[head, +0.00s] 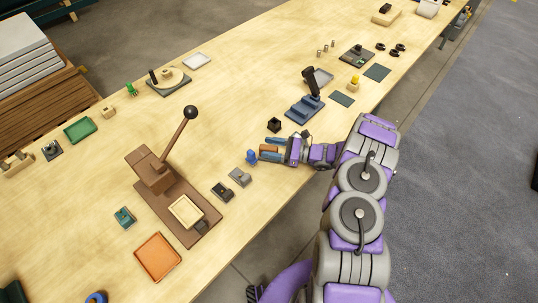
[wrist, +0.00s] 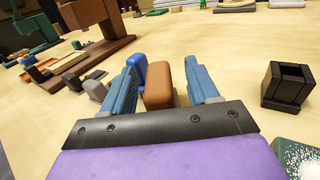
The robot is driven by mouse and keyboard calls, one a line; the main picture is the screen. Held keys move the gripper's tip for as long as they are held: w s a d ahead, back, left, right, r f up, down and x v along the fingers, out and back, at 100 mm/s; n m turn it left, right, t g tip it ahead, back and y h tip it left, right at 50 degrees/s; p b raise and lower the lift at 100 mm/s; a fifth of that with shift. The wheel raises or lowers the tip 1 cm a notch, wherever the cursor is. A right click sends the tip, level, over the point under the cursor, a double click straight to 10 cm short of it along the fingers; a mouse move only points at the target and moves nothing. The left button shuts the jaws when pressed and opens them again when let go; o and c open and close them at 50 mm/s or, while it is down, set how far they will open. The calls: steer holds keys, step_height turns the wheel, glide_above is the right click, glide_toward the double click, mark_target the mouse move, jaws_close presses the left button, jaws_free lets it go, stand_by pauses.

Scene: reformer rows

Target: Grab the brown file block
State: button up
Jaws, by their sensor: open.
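The brown file block (wrist: 158,85) is a rounded orange-brown block standing on the wooden table. In the wrist view it shows between the two blue fingers of my gripper (wrist: 163,88), with a visible gap to the right finger. The left finger lies close to it; I cannot tell whether they touch. In the head view the brown block (head: 268,148) also shows between the fingers of my gripper (head: 272,148), low over the table near its front edge. The gripper is open. The block's lower near part is hidden behind the gripper's dark plate.
A blue piece (wrist: 138,68) stands just beyond the left finger. A black open holder (wrist: 287,86) stands to the right. Grey and dark blocks (head: 240,176) lie nearby, and a brown lever press (head: 158,175) stands farther left. The table's front edge runs below my arm.

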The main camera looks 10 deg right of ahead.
steer(key=shift+w+a+r, duration=0.1)
steer(key=shift+a, duration=0.45)
steer(key=shift+d, duration=0.15)
steer(key=c, duration=0.4)
jaws_close()
steer(key=shift+r, duration=0.1)
